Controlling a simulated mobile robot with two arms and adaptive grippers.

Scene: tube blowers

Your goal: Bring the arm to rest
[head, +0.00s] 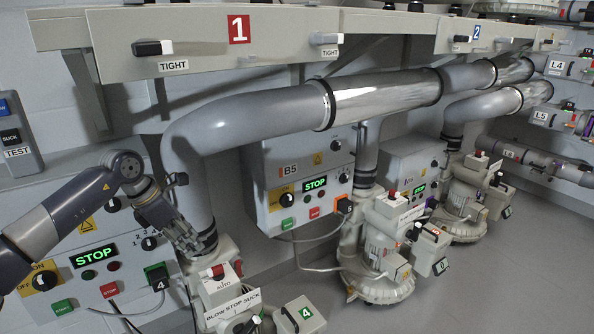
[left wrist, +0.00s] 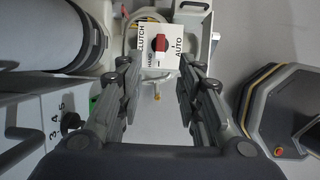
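My left arm comes in from the left in the head view. Its gripper (head: 188,242) hangs in front of the first grey pipe, above and left of a box with a red-and-white selector knob (head: 220,269) marked AUTO. In the left wrist view the two fingers (left wrist: 158,72) are spread apart with nothing between them. Beyond the fingertips is a white plate marked CLUTCH, AUTO and HAND with a red knob (left wrist: 160,43); the fingers look apart from it. My right gripper is in neither view.
A control panel (head: 70,280) with a green STOP display stands behind my left arm. The thick grey pipe (head: 250,115) runs close to the gripper. A blower (head: 375,265) and panel B5 (head: 270,170) stand to the right. Grey floor (head: 450,290) is clear at lower right.

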